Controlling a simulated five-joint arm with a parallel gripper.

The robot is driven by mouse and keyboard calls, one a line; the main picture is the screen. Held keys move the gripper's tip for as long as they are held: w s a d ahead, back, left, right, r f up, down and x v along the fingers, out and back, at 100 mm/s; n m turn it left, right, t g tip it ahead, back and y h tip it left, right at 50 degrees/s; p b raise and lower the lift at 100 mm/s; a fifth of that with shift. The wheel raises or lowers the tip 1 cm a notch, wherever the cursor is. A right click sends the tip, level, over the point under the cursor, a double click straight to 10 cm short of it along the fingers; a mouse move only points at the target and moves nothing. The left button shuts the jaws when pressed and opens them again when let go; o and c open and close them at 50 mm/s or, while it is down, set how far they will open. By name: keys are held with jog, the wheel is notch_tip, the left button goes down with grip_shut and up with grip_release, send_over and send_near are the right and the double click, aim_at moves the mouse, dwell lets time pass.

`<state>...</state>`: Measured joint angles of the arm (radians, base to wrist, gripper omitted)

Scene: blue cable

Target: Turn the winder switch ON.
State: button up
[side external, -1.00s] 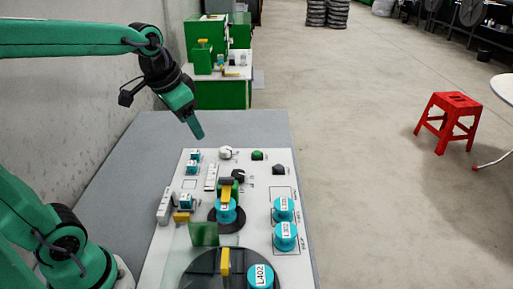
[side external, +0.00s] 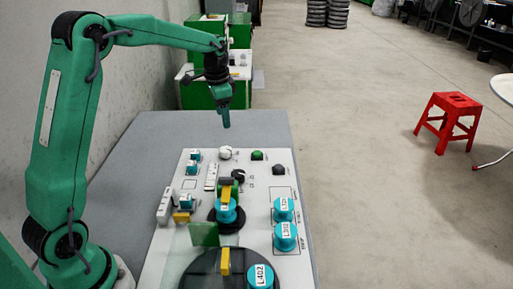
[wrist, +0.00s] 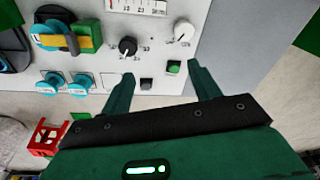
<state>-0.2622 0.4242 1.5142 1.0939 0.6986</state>
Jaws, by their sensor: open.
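The white panel (side external: 172,237) lies on the grey table and carries the controls. A black rotary knob (side external: 238,176) with a pale pointer line sits near its far middle; it also shows in the wrist view (wrist: 128,46). A white knob (side external: 225,153) sits at the far edge and appears at upper right in the wrist view (wrist: 184,30). I cannot read which is the winder switch. My gripper (side external: 226,122) points down above and just beyond the far edge, apart from everything. In the wrist view my gripper (wrist: 160,76) is open and empty.
A green button (side external: 257,155) and a black button (side external: 278,169) are right of the knobs. Blue labelled spools (side external: 285,237) and a yellow-handled piece (side external: 226,193) stand nearer. The grey table (side external: 160,130) is clear beyond the panel. A red stool (side external: 449,120) stands apart.

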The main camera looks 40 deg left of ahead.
jog(key=m+g, duration=0.1)
send_over(225, 149)
notch_tip(225, 149, down, 9)
jog(key=shift+w, duration=0.15)
jog(key=shift+f, duration=0.15)
jog(key=shift+f, duration=3.75)
jog(key=c, duration=1)
